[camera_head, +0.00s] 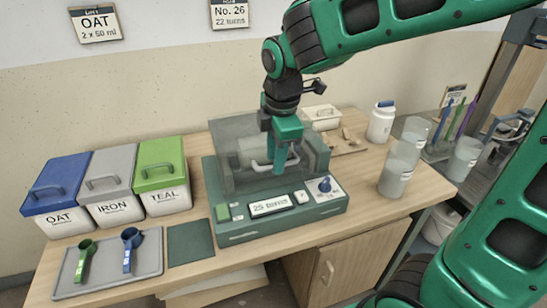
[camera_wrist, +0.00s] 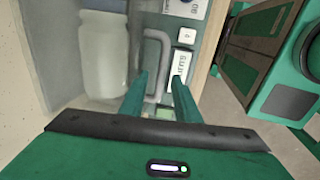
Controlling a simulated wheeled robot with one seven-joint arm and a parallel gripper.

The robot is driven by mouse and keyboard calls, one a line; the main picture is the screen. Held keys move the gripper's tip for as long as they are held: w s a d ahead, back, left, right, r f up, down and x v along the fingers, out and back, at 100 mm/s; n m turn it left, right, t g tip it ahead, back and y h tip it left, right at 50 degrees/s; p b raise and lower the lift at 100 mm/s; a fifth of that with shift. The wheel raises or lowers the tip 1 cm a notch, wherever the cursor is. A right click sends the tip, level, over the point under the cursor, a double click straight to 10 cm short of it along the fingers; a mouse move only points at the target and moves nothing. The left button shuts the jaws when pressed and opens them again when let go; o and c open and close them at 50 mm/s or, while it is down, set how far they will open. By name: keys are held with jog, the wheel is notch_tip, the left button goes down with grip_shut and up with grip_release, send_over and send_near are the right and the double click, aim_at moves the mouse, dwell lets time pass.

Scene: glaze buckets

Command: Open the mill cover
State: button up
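The mill (camera_head: 282,226) is a green machine on the wooden bench, with a display reading "25 turns". Its clear grey cover (camera_head: 226,150) is down over a pale jar, which also shows in the wrist view (camera_wrist: 103,55). A grey bar handle (camera_head: 258,167) is on the cover's front; in the wrist view the handle (camera_wrist: 163,45) runs up between my fingers. My gripper (camera_head: 281,168) points down at the cover's front. Its fingers are apart, one on either side of the handle, with gaps visible. Whether a finger touches the handle is unclear.
Blue OAT (camera_head: 58,195), grey IRON (camera_head: 108,185) and green TEAL (camera_head: 162,175) lidded buckets stand left. A tray (camera_head: 108,265) holds two scoops. Translucent cups (camera_head: 398,170) and a white jar (camera_head: 381,122) stand right. A knob (camera_head: 325,184) is on the mill's front right.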

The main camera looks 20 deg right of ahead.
jog(key=shift+f, duration=0.25)
grip_shut()
jog(key=shift+w, duration=0.1)
